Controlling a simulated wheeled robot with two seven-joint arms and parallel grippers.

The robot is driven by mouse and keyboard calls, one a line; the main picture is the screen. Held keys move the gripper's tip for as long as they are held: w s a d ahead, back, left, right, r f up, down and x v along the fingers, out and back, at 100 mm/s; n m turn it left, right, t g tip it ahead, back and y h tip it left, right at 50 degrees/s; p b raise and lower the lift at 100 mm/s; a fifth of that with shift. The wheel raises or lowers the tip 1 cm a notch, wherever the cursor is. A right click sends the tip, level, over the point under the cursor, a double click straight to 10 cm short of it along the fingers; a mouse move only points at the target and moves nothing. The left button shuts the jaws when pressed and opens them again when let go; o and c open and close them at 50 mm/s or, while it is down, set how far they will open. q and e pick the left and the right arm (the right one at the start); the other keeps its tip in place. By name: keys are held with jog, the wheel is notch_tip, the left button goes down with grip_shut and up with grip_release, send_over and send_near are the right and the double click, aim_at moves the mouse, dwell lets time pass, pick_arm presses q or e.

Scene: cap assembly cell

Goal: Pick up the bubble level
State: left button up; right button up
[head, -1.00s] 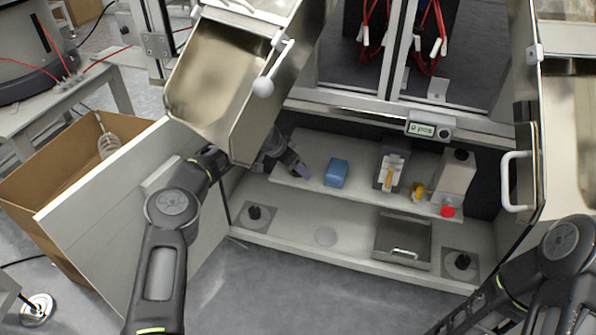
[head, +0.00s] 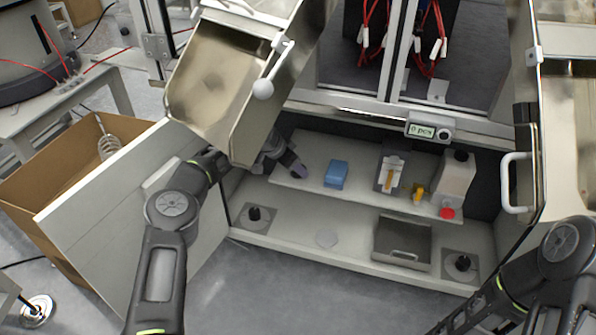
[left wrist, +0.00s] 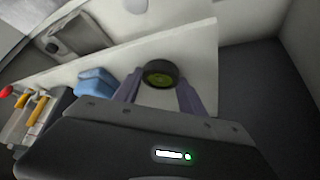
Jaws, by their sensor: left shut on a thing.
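The bubble level (left wrist: 161,74) is a small round black piece with a yellow-green face, seen in the left wrist view. My left gripper (left wrist: 157,90) is shut on it, with one purple finger on each side. In the head view the left gripper (head: 298,171) is at the left end of the raised white shelf, beneath the tilted metal bin. The level cannot be made out there. I cannot tell whether the level still touches the shelf. My right arm shows at the lower right of the head view, with its gripper out of the picture.
A blue block (head: 336,174) stands on the shelf (head: 312,150) right of the left gripper. Farther right are a holder with a yellow piece (head: 390,175) and a box with a red button (head: 447,212). The metal bin (head: 215,85) hangs close above my left forearm.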

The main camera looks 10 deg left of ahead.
pick_arm(q)
jog(key=c, duration=0.5)
jog(key=shift+r, duration=0.1)
jog(key=shift+r+p, duration=0.45)
jog(key=shift+r, duration=0.3)
jog(key=shift+s+a+f+p, duration=0.1)
jog(key=shift+s+a+p, duration=0.65)
jog(key=shift+s+a, duration=1.4)
jog(key=shift+s+a+r+p, duration=0.1)
jog(key=shift+s+a+p, duration=0.6)
jog(key=shift+s+a, duration=1.35)
jog(key=shift+s+a+f+p, duration=0.1)
jog(key=shift+s+a+p, duration=0.95)
jog(key=shift+s, duration=1.9)
jog(key=shift+a+b, duration=0.25)
jog(key=shift+b, duration=0.05)
